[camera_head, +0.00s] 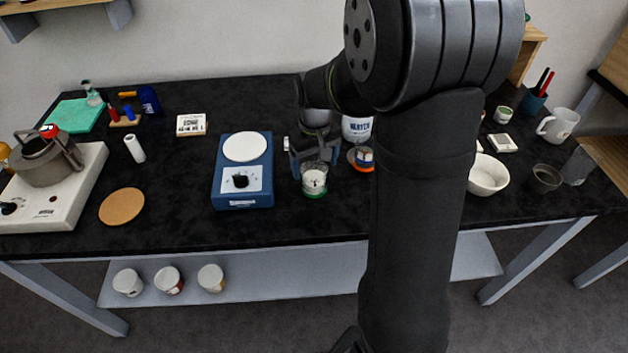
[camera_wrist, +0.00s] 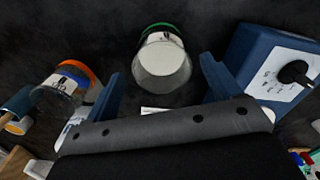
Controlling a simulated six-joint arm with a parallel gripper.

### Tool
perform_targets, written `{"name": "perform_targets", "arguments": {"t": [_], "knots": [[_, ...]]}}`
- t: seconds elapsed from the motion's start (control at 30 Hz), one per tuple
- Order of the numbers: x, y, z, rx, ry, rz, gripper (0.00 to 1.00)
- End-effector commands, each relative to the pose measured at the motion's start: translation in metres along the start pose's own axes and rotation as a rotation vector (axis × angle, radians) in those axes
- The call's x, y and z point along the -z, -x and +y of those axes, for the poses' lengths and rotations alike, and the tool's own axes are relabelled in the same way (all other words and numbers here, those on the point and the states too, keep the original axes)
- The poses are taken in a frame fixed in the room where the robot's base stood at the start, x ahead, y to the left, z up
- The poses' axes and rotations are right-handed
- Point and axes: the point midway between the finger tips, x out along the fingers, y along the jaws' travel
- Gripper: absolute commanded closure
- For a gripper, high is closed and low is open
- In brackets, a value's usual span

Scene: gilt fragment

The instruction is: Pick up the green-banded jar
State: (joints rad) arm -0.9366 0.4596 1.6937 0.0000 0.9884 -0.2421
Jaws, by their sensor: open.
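The green-banded jar (camera_head: 314,182) stands on the black bench, a small clear jar with pale contents or top and a green band at its lower edge. In the wrist view the jar (camera_wrist: 163,62) is centred beyond the fingers, its green band at the far side, with a white label. My gripper (camera_head: 315,160) is open just behind and above the jar in the head view. In the wrist view its two blue-grey fingertips (camera_wrist: 160,72) are spread to either side of the jar's near part. I see no contact; the exact height gap cannot be told.
An orange-banded jar (camera_head: 362,159) with a blue band stands close right of the gripper. A blue stirrer plate (camera_head: 243,178) stands to the left. A white labelled tub (camera_head: 356,127) is behind. The bench in front of the green-banded jar is clear.

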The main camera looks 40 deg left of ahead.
Motion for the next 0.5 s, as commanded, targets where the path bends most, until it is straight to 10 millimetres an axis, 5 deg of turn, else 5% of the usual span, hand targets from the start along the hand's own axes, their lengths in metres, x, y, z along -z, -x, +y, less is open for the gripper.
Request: {"name": "perform_targets", "arguments": {"t": [0.5], "knots": [[0.001,-0.054,-0.003,0.0,0.0,0.0,0.17]]}}
